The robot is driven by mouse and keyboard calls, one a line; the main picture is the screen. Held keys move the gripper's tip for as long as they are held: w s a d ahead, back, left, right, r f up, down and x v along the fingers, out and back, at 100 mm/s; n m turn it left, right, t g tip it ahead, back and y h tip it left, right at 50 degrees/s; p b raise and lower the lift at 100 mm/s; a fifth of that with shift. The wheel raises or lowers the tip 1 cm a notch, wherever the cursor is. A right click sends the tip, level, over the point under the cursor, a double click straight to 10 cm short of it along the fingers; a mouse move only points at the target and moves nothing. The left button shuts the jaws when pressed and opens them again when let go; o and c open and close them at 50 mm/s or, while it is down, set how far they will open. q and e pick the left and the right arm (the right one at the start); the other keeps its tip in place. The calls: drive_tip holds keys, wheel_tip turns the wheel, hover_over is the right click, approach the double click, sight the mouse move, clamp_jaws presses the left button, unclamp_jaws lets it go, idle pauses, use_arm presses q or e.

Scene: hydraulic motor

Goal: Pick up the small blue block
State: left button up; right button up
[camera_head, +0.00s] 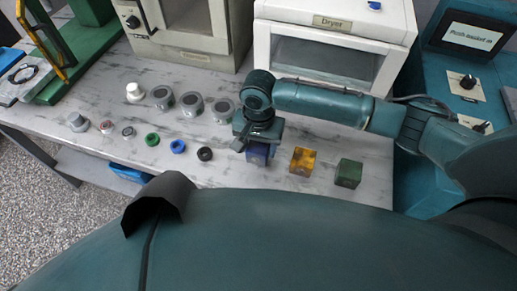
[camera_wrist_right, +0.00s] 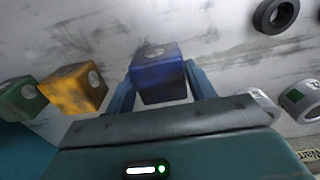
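The small blue block (camera_head: 258,154) stands at the left end of a row of three blocks on the marble-topped table. My right gripper (camera_head: 256,145) points down over it and hides part of it. In the right wrist view the blue block (camera_wrist_right: 160,78) sits between the two blue fingers of my right gripper (camera_wrist_right: 160,85), one on each side. I cannot tell whether the fingers press on it or only stand around it. The block appears to be at table height. My left gripper is not in view.
A yellow block (camera_head: 302,160) and a green block (camera_head: 348,173) stand to the right. A black ring (camera_head: 205,154), a blue ring (camera_head: 177,146) and a green ring (camera_head: 152,139) lie to the left. The white dryer (camera_head: 335,22) stands behind.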

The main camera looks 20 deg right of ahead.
drive_tip(key=c, duration=0.9)
